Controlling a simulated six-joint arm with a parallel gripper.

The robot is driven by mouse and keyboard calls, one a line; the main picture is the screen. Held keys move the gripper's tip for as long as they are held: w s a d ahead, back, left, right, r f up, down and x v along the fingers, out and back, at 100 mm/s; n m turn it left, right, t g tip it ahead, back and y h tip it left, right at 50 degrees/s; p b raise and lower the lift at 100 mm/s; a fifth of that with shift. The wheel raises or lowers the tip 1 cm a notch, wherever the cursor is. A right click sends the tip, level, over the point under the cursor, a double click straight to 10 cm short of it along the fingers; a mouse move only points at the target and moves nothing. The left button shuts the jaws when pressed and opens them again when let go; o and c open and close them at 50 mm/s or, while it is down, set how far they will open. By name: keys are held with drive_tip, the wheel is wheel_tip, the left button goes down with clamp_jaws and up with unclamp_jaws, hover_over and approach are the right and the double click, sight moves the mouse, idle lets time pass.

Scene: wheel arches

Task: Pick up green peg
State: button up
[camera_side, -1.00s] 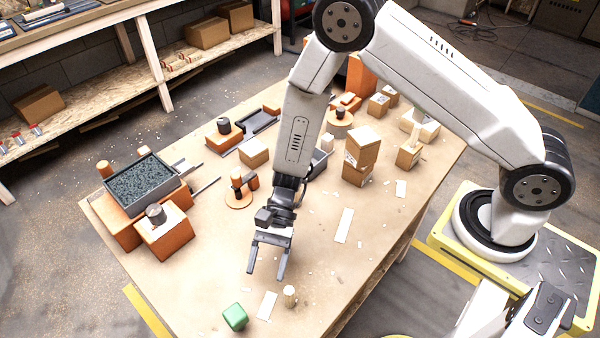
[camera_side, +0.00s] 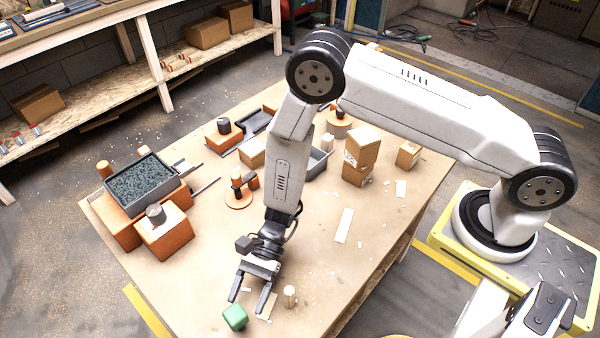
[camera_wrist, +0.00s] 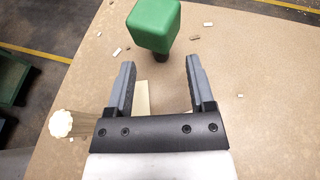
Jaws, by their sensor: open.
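The green peg (camera_side: 235,317) stands near the front edge of the wooden table (camera_side: 195,290). It has a blocky green head, and in the wrist view the green peg (camera_wrist: 154,24) shows a dark, narrower part below the head. My gripper (camera_side: 248,302) is open and empty, with its fingers pointing toward the peg. In the wrist view the peg is just beyond the fingertips of my gripper (camera_wrist: 158,65), roughly centred between them. I see no contact with the peg.
A pale wooden peg (camera_side: 290,296) stands right of my gripper and shows at left in the wrist view (camera_wrist: 62,124). A pale flat strip (camera_wrist: 142,97) lies under the fingers. Cardboard boxes (camera_side: 360,155) and orange blocks (camera_side: 164,238) stand farther back.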

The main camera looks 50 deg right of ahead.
sight(238, 322)
drive_tip(key=shift+x, duration=2.6)
clamp_jaws()
